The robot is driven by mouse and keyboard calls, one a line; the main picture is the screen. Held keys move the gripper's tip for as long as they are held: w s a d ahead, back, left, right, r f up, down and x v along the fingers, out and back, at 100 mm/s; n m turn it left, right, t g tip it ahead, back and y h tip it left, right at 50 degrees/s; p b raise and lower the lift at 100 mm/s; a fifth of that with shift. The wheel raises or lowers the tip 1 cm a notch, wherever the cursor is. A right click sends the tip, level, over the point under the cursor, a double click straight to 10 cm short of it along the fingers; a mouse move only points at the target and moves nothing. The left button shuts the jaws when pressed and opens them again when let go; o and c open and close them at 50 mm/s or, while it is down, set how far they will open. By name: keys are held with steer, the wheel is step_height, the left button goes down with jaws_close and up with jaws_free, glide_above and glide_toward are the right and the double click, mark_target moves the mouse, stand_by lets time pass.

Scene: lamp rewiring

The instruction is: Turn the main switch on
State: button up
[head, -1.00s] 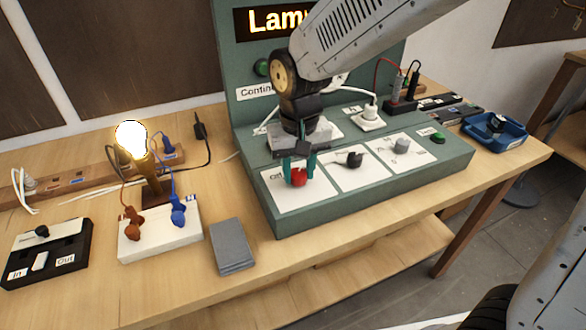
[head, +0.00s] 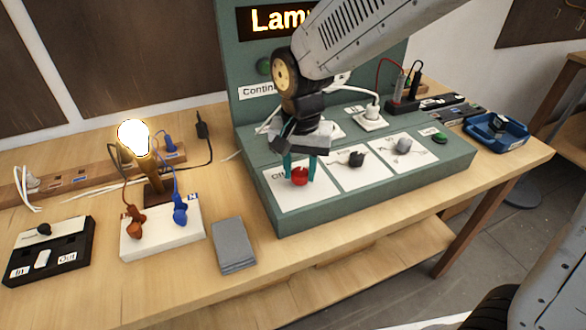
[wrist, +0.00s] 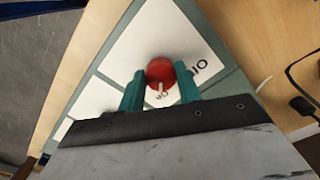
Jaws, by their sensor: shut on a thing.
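The main switch is a red round knob (head: 300,176) on a white plate (head: 287,201) at the left of the green panel's sloping front. My gripper (head: 300,168) points down over it, with its two teal fingers shut on the knob's sides. In the wrist view the red knob (wrist: 160,72) sits between the fingertips (wrist: 161,82), and a pale pointer mark shows on it. Printed labels lie beside it on the plate, partly covered. The lamp bulb (head: 133,138) glows brightly.
Right of the red knob are a black knob (head: 356,159), a grey knob (head: 403,145) and a green button (head: 439,138).

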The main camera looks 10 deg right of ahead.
mark_target(300, 172)
steer(key=shift+w, duration=0.1)
steer(key=o, duration=1)
steer(key=shift+d+r, duration=0.1)
steer(key=shift+d, duration=0.05)
steer(key=shift+c, duration=0.2)
step_height(300, 172, up, 8)
steer(key=shift+f, duration=0.1)
